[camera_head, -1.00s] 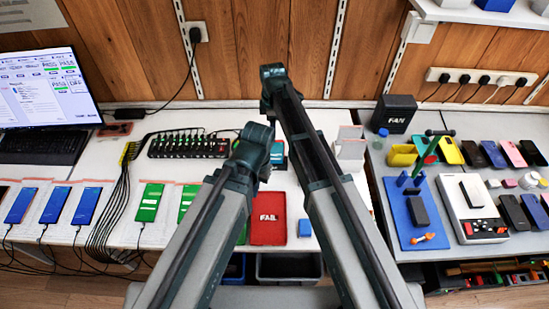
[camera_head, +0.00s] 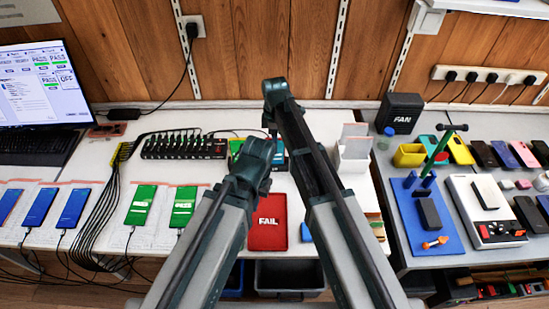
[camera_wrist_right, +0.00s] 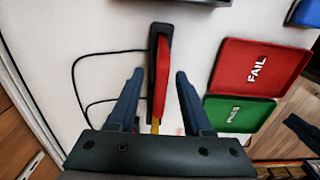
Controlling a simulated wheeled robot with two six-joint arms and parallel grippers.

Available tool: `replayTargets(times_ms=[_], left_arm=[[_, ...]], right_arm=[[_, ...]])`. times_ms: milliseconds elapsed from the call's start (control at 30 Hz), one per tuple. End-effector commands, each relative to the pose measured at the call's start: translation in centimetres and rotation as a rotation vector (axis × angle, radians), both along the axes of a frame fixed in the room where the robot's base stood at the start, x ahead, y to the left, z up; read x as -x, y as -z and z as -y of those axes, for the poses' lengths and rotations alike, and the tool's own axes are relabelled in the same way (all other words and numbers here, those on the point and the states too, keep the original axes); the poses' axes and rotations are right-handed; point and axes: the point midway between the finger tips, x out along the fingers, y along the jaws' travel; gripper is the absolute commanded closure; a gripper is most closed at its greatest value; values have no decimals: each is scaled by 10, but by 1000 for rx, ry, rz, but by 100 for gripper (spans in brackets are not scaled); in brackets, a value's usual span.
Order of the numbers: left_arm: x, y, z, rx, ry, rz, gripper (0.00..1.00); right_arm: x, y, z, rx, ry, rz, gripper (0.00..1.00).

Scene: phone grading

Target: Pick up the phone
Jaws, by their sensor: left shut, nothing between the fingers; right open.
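In the right wrist view, a slim phone-like object (camera_wrist_right: 161,75) with a red face and a black back stands nearly edge-on on the white table. My right gripper (camera_wrist_right: 159,72) is open, with one finger on each side of it and gaps visible. In the head view, my left gripper (camera_head: 262,150) is shut and empty at the middle of the table. Blue-screened phones (camera_head: 73,207) and green-screened phones (camera_head: 140,205) lie on the table to the left. My arms cover part of the middle.
A red FAIL tray (camera_head: 267,230) lies near the front; it also shows in the right wrist view (camera_wrist_right: 259,70), beside a green tray (camera_wrist_right: 238,114). A black hub (camera_head: 183,148) with many cables stands at the back. A thin black cable (camera_wrist_right: 95,65) lies left of the red object.

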Motion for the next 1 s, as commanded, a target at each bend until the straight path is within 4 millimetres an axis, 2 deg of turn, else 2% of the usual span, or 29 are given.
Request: replayTargets(times_ms=[33,100,400,467,700,1000], left_arm=[[0,13,0,0,0,0,100],[0,19,0,0,0,0,100],[0,20,0,0,0,0,100],[0,20,0,0,0,0,100],[0,20,0,0,0,0,100],[0,20,0,0,0,0,100]], right_arm=[[0,14,0,0,0,0,50],[0,19,0,0,0,0,50],[0,20,0,0,0,0,50],[0,20,0,0,0,0,59],[0,20,0,0,0,0,100],[0,20,0,0,0,0,100]])
